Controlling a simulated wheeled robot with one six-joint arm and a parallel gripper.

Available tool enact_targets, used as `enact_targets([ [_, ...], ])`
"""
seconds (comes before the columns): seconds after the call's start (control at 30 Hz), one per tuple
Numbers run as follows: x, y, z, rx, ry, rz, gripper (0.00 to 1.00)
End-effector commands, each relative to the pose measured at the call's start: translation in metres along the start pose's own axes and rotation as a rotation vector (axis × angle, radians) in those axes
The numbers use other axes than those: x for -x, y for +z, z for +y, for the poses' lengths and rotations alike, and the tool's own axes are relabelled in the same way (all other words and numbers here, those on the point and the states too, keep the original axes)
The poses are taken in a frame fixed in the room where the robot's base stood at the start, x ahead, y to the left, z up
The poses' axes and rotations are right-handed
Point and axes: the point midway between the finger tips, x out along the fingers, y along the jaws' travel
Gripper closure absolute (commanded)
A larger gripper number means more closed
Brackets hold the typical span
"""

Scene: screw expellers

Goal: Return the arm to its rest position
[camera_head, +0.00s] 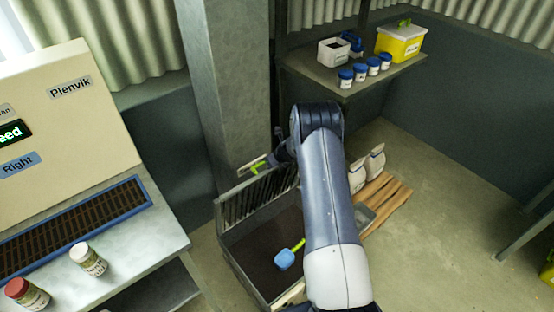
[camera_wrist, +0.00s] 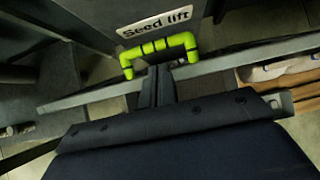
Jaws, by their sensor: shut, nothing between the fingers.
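My arm (camera_head: 332,200) reaches across the middle of the head view, bent at its dark elbow. My gripper (camera_wrist: 158,72) shows in the wrist view as two dark fingers pressed together with nothing between them. In the head view it is small, beside the grey pillar. A green handle (camera_wrist: 162,50) is just beyond the fingertips, under a plate (camera_wrist: 154,22) reading "Seed lift". Whether the fingertips touch the handle, I cannot tell. The handle also shows in the head view (camera_head: 258,168), at the pillar's foot.
Below the arm is an open bin (camera_head: 240,273) with a blue scoop (camera_head: 285,259) inside. The Plenvik machine (camera_head: 60,130) and jars (camera_head: 88,259) are left. White sacks (camera_head: 357,175) stand right of the arm. A shelf (camera_head: 330,80) holds jars and boxes.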

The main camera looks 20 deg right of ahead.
Motion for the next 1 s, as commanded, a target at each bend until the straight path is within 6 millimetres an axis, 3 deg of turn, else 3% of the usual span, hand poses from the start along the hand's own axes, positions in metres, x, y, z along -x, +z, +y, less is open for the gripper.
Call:
enact_targets([
  [0.2, 0.036, -0.001, 0.000, 0.000, -0.001, -0.001, 1.00],
  [0.4, 0.057, 0.000, 0.000, 0.000, 0.000, 0.000, 1.00],
  [0.6, 0.065, -0.001, 0.000, 0.000, 0.000, 0.000, 1.00],
  [1.0, 0.062, -0.001, 0.000, 0.001, 0.001, 0.001, 1.00],
])
